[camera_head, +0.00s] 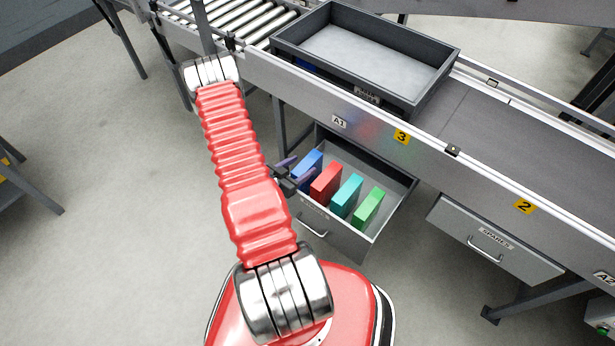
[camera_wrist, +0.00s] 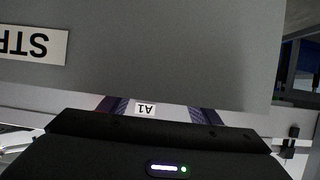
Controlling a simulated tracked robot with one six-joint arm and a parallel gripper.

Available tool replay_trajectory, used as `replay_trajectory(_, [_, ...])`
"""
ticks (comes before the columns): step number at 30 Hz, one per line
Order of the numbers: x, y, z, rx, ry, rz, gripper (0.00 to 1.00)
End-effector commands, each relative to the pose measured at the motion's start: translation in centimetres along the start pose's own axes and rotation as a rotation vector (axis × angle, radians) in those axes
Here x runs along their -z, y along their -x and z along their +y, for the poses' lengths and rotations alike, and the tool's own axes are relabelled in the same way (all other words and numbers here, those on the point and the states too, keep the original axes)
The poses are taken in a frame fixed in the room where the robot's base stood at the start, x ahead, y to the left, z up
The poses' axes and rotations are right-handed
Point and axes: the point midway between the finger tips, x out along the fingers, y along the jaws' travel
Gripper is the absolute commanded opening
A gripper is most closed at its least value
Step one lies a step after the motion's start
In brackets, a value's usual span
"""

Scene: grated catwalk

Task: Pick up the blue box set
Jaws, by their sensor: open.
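A blue box (camera_head: 308,166) stands upright at the left end of a row in an open drawer (camera_head: 352,236) under the conveyor. A red box (camera_head: 326,181), a teal box (camera_head: 347,196) and a green box (camera_head: 368,208) stand to its right. My gripper (camera_head: 292,170) is open beside the drawer's left side, close to the blue box; I cannot tell whether it touches anything. In the wrist view my two dark fingers (camera_wrist: 160,108) point at a grey panel with an A1 label between them. No box shows in the wrist view.
A shut drawer (camera_head: 494,240) labelled SPARES hangs to the right. Conveyor legs stand at the left.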

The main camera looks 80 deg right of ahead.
Motion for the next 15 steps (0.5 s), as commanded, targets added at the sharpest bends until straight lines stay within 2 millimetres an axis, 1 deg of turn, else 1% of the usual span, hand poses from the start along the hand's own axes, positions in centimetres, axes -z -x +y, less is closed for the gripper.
replay_trajectory(5, [0.0,-0.8,0.0,-0.001,-0.001,0.000,0.57])
replay_trajectory(12, [0.1,-3.8,0.0,-0.003,-0.002,0.001,0.57])
replay_trajectory(15, [0.0,-4.8,-0.1,-0.001,0.000,0.000,0.57])
